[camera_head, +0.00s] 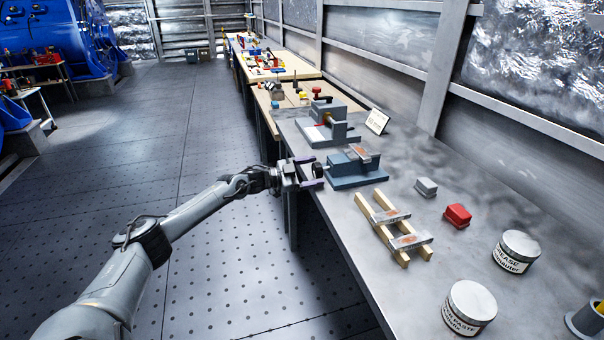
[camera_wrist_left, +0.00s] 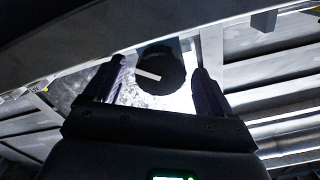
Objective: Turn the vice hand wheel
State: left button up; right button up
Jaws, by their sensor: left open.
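The vice (camera_head: 358,170) is a blue-grey block on the workbench with a metal piece with a brownish patch on its top. Its dark hand wheel (camera_head: 318,170) sticks out on the left side over the bench edge. My left gripper (camera_head: 309,172) is open at the wheel, its purple-tipped fingers pointing towards the vice. In the left wrist view the round black wheel (camera_wrist_left: 168,75) with a white mark shows between the two spread fingers, with gaps on both sides. Whether the fingertips reach past the wheel's rim is unclear. My right gripper is not in view.
A second grey machine (camera_head: 328,125) stands just behind the vice, with a small sign (camera_head: 377,121) beside it. Wooden rails (camera_head: 376,217) with metal plates lie in front. A red block (camera_head: 457,215), a grey block (camera_head: 426,187) and labelled tins (camera_head: 468,306) stand further right. The floor left of the bench is clear.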

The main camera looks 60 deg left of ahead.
pick_arm(q)
jog(key=shift+s, duration=0.1)
jog(key=p+v, duration=0.5)
jog(key=v, duration=0.5)
jog(key=shift+s, duration=0.25)
dwell(0.5)
